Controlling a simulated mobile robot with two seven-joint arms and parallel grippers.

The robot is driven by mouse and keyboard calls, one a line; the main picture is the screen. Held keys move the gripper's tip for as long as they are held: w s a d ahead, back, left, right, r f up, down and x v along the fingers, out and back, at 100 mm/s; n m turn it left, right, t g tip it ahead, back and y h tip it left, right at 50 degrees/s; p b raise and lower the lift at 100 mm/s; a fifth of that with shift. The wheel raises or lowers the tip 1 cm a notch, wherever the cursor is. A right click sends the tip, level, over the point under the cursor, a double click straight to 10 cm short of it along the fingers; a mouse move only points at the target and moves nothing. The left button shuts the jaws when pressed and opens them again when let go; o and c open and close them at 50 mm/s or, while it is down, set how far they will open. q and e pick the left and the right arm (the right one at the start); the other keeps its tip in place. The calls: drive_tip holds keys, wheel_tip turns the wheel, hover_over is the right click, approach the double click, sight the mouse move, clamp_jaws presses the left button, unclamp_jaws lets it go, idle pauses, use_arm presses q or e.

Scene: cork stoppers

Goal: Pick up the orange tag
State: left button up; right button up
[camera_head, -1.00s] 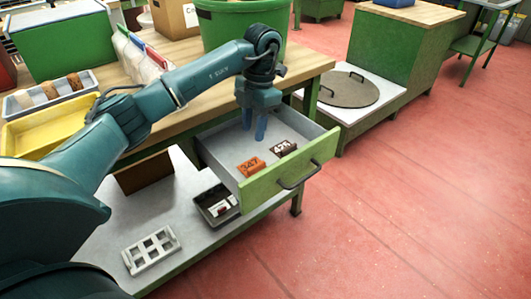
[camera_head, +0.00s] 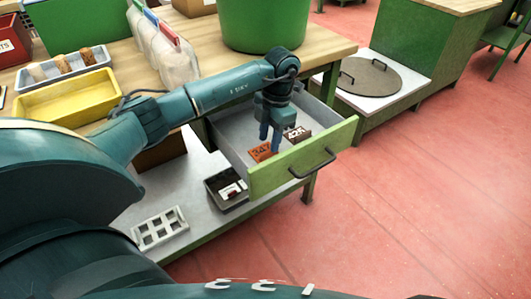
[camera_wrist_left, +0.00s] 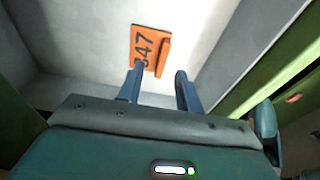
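The orange tag (camera_head: 261,152), marked 347, lies flat on the floor of the open green drawer (camera_head: 308,158). It also shows in the left wrist view (camera_wrist_left: 149,51), ahead of the fingertips and nearer the left finger, with a raised orange ridge along one side. My left gripper (camera_head: 270,146) points down into the drawer, just beside the tag in the head view. In the left wrist view its two blue fingers (camera_wrist_left: 159,82) are apart with nothing between them. My right gripper is not seen.
A black tray (camera_head: 227,199) and a white rack (camera_head: 160,229) sit on the lower shelf. A yellow tray (camera_head: 66,100) stands on the bench.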

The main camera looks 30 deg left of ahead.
sight(268, 151)
use_arm(q)
drive_tip(key=f, duration=0.3)
drive_tip(key=shift+s+f, duration=0.2)
drive_tip(key=shift+f, duration=0.05)
drive_tip(key=shift+c, duration=0.4)
clamp_jaws()
